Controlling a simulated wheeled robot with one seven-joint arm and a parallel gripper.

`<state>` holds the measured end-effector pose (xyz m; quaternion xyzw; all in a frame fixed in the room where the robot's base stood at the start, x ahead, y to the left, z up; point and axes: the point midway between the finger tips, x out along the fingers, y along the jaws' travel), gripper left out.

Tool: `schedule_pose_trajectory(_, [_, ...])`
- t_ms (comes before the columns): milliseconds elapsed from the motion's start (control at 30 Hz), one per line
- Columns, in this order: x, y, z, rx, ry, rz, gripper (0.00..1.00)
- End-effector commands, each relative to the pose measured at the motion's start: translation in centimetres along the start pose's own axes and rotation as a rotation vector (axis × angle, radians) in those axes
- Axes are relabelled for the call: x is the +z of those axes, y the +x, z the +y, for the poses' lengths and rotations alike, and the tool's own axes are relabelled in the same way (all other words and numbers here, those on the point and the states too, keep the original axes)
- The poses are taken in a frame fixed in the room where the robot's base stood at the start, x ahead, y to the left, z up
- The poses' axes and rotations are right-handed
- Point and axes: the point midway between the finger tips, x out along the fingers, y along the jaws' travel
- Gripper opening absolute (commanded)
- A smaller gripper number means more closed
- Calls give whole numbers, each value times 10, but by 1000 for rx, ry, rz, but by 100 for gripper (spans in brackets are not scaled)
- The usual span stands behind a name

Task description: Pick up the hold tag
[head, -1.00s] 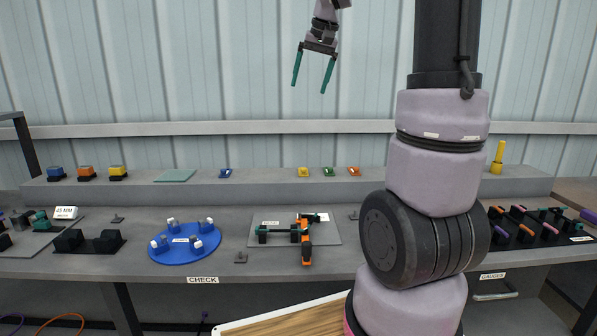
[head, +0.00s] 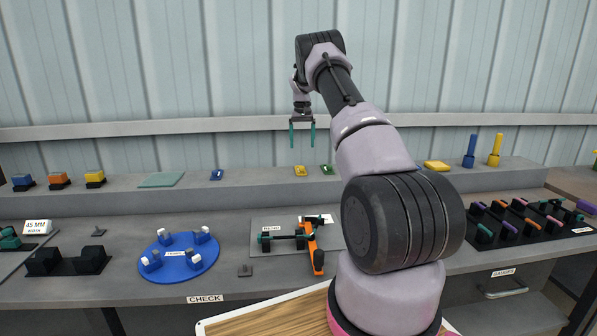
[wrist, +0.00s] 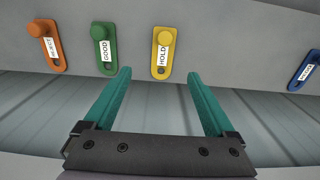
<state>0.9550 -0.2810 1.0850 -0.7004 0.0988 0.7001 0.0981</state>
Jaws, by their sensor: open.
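The hold tag is a yellow rounded tag with a round knob and a white label reading HOLD (wrist: 163,56). In the head view it is the small yellow tag (head: 300,171) on the raised back ledge. My gripper (head: 302,146) points down with its teal fingers apart and empty, a little above the ledge near the hold tag. In the wrist view my gripper (wrist: 158,73) has the hold tag just beyond its fingertips, between their lines. Nothing is between the fingers.
A green GOOD tag (wrist: 104,49) and an orange tag (wrist: 47,47) lie left of it in the wrist view; a blue tag (wrist: 306,69) lies right. A blue round fixture (head: 178,266) and an orange-handled clamp (head: 311,245) sit on the bench below the ledge (head: 250,190).

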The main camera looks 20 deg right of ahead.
Motion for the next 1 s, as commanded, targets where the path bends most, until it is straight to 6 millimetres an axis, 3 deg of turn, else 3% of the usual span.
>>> schedule_pose_trajectory(200, [1,36,-1,0,0,-4,90])
schedule_pose_trajectory(533, [-1,61,-3,0,0,-2,90])
schedule_pose_trajectory(800, [-4,98,-6,0,0,-1,90])
schedule_pose_trajectory(1000, [-4,102,-6,-1,1,0,90])
